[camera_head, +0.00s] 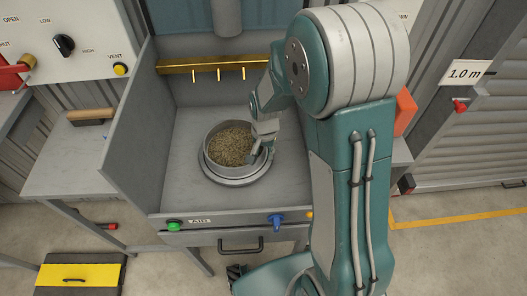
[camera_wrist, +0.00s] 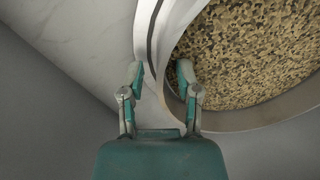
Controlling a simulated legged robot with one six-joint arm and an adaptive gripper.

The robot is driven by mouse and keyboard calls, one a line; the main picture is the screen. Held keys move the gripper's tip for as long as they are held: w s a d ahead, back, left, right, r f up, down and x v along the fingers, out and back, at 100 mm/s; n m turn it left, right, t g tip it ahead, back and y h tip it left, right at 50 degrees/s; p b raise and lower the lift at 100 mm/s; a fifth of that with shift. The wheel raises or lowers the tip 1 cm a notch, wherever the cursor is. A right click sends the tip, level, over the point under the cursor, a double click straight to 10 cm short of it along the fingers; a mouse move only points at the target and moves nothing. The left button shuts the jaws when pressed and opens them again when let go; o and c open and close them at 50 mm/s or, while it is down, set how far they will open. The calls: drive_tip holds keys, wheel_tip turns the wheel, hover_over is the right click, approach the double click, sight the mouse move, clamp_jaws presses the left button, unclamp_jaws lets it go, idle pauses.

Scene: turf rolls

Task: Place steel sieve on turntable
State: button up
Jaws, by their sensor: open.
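The steel sieve (camera_head: 210,156), a round pan full of brown grains, sits on the round grey turntable (camera_head: 236,182) inside the booth. Its curved wall (camera_wrist: 172,35) and the grains (camera_wrist: 250,60) fill the upper right of the wrist view. My gripper (camera_head: 260,154) is at the sieve's right side in the head view. In the wrist view my gripper (camera_wrist: 160,74) is open, one finger outside the sieve's rim and one over the inside, with the wall between them. Neither finger visibly pinches the wall. My arm hides part of the booth's right side.
Booth side walls (camera_head: 128,125) flank the work surface, and a brass rail (camera_head: 215,66) with pegs runs along the back. A wooden-handled brush (camera_head: 91,116) lies on the left side table. The booth floor left of the turntable is clear.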

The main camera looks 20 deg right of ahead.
wheel_tip(320, 180, up, 12)
drive_tip(key=s+d+r+n+t, duration=0.1)
drive_tip(key=s+r+n+t, duration=0.1)
drive_tip(key=s+r, duration=0.4)
drive_tip(key=s+d+r+n+t, duration=0.1)
drive_tip(key=s+r+n+t, duration=0.2)
drive_tip(key=s, duration=0.9)
wheel_tip(320, 180, up, 3)
drive_tip(key=shift+s+r+n, duration=0.15)
drive_tip(key=shift+r+n, duration=0.05)
drive_tip(key=shift+n, duration=0.7)
drive_tip(key=shift+d, duration=0.1)
